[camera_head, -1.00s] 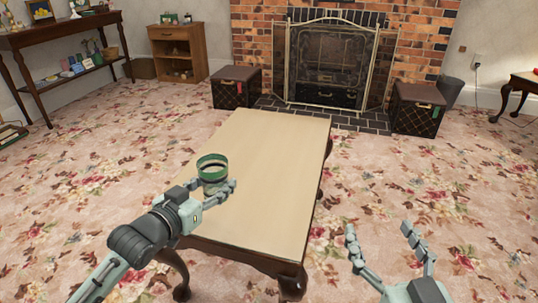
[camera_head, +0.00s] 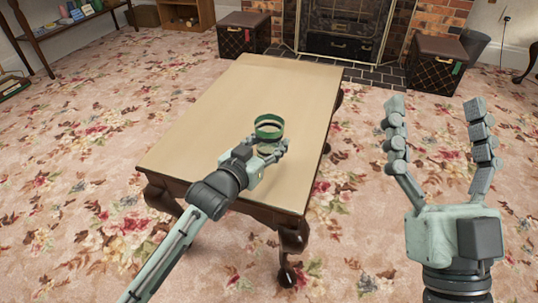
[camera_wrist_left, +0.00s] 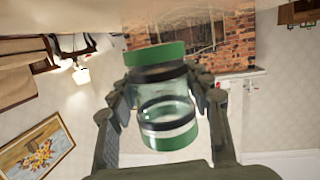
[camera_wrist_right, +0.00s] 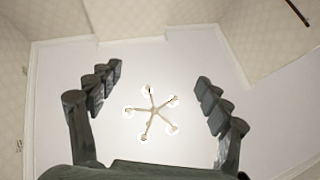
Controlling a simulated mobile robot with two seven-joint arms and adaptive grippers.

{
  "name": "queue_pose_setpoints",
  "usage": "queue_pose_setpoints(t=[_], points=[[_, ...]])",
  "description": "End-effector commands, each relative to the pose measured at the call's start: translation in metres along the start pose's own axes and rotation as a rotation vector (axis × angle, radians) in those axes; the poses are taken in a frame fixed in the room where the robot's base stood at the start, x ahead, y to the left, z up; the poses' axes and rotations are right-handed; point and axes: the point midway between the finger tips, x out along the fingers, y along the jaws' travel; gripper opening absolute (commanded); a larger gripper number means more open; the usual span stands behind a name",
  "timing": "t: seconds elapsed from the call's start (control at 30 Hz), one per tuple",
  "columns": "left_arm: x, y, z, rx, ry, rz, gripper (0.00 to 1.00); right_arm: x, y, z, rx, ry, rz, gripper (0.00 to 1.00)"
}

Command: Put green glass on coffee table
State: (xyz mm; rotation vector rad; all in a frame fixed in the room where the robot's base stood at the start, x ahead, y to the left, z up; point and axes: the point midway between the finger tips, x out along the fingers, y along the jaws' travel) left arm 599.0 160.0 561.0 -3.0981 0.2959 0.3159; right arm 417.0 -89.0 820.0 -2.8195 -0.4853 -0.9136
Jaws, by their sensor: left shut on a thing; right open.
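The green glass (camera_head: 269,128) is clear with green and dark bands and is over the coffee table (camera_head: 215,110) near its right front part. I cannot tell whether its base touches the top. My left gripper (camera_head: 270,152) is shut on the glass, with fingers on both sides of it. In the left wrist view the glass (camera_wrist_left: 165,105) stands between the fingers. My right gripper (camera_head: 438,115) is open and empty, raised to the right of the table, fingers pointing up.
The rest of the tabletop is bare. Two dark chests (camera_head: 243,33) (camera_head: 436,65) flank the brick fireplace hearth (camera_head: 375,73). A shelf table (camera_head: 75,25) stands at the far left. Flowered carpet around the table is clear.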

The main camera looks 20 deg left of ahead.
Motion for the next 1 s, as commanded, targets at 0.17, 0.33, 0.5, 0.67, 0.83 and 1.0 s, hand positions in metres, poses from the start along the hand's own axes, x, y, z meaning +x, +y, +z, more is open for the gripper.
queue_pose_setpoints(t=[0.17,0.33,0.5,0.67,0.83,1.0], points=[[0.006,0.0,0.029,0.001,-0.001,0.0,0.14,-0.004,0.003,-0.016,-0.008,0.127,0.002,0.78],[0.007,0.0,0.038,0.001,0.001,0.001,0.14,-0.006,0.004,-0.028,-0.012,0.196,0.003,0.78],[0.007,0.0,0.037,0.001,0.002,0.001,0.14,-0.005,0.004,-0.029,-0.012,0.196,0.003,0.78],[0.008,0.0,0.04,0.0,-0.001,0.0,0.51,-0.005,0.004,-0.029,-0.012,0.197,0.002,0.78],[0.008,0.0,0.04,0.0,-0.001,0.0,0.7,-0.005,0.004,-0.029,-0.012,0.197,0.002,0.78],[0.007,0.0,0.04,0.0,-0.001,0.0,0.7,-0.005,0.004,-0.028,-0.012,0.196,0.002,0.78]])
